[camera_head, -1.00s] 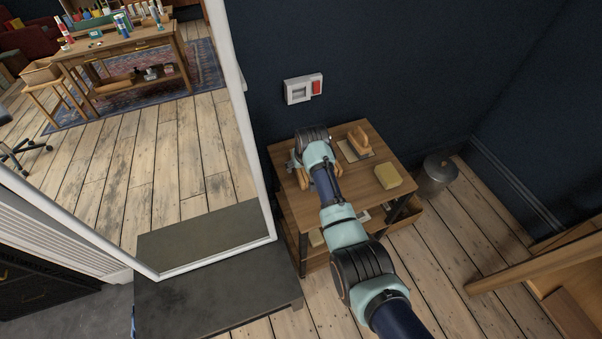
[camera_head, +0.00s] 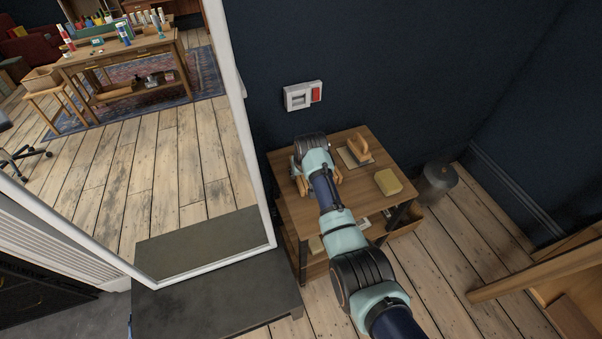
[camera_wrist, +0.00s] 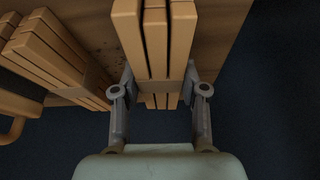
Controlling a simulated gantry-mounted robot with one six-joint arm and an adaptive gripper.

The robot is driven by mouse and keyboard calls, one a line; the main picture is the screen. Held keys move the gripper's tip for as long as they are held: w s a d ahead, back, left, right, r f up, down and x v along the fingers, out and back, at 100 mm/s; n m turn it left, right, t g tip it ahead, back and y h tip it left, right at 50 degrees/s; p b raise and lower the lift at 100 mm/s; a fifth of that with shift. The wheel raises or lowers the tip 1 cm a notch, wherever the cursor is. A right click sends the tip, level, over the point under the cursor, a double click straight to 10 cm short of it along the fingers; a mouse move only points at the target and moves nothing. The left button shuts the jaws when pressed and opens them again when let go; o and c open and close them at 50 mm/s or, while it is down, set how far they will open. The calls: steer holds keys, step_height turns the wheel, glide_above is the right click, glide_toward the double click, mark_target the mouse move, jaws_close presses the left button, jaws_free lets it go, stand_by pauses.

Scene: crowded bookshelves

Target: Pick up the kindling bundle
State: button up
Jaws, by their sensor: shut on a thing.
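The kindling bundle (camera_wrist: 155,40) is a set of pale wooden sticks with a darker band around it. In the wrist view it stands upright in the picture between the two fingers of my gripper (camera_wrist: 160,88), which is shut on it. In the head view my gripper (camera_head: 314,178) is over the left part of a small wooden table (camera_head: 350,208), and my arm hides most of it. Wooden pieces show at either side of the wrist. I cannot tell whether the held bundle touches the tabletop. A second, similar bundle (camera_wrist: 60,55) lies to the left in the wrist view.
A wooden-handled float (camera_head: 357,152) and a yellowish block (camera_head: 388,182) are on the table. A metal bin (camera_head: 436,182) stands to its right. The dark wall is close behind.

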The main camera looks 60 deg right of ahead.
step_height(320, 180, up, 20)
steer(key=p, duration=0.8)
steer(key=shift+f, duration=0.15)
